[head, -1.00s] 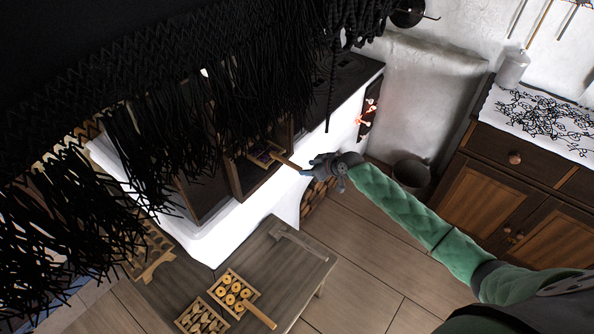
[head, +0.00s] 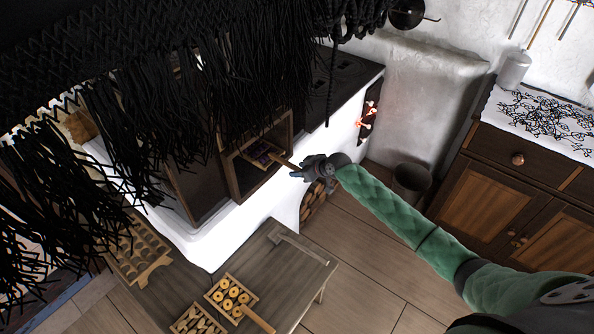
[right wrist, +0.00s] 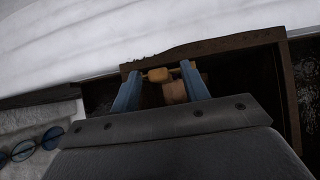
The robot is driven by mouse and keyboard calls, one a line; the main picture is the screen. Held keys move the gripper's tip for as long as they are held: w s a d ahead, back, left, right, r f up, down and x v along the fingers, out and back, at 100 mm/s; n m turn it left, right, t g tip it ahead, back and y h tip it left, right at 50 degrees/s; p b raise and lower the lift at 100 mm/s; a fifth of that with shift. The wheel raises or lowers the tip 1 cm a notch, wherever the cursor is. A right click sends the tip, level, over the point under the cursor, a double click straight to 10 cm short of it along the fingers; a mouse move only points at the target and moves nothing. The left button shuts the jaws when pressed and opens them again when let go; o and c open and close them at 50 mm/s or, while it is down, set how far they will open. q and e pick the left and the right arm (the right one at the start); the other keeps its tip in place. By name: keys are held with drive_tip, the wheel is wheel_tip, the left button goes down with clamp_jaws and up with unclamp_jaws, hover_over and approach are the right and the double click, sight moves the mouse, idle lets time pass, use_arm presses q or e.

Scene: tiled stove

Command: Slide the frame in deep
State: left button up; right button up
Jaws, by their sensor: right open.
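The wooden frame (head: 259,153) with dark purple contents lies inside the open wooden compartment (head: 234,178) of the white stove. Its handle (head: 283,162) sticks out of the opening to the right, toward my right gripper (head: 294,174). In the right wrist view the blue fingers of my right gripper (right wrist: 160,85) stand apart, with the handle's rounded end (right wrist: 158,75) between their tips and a gap showing on the left. The deeper end of the frame is partly hidden by the compartment wall. My left gripper is not in view.
A low table (head: 290,275) holds two handled trays, one with ring-shaped pieces (head: 232,296). A slotted wooden rack (head: 140,250) stands at its left. Black fringe (head: 200,100) hangs over the stove. Embers glow in a firebox (head: 368,112). A bucket (head: 411,177) stands right.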

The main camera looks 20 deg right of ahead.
sight(279, 158)
drive_tip(key=shift+c, duration=0.3)
drive_tip(key=c, duration=0.9)
clamp_jaws()
drive_tip(key=shift+w+a+b, duration=0.65)
drive_tip(key=shift+w+a, duration=0.35)
drive_tip(key=shift+w, duration=0.3)
drive_tip(key=shift+w+a+b, duration=0.6)
drive_tip(key=shift+w+a, duration=0.45)
drive_tip(key=shift+w, duration=0.3)
drive_tip(key=shift+w+a+b, duration=0.65)
drive_tip(key=shift+w+a, duration=0.35)
drive_tip(key=shift+w, duration=0.3)
drive_tip(key=o, duration=1)
unclamp_jaws()
drive_tip(key=shift+c, duration=0.2)
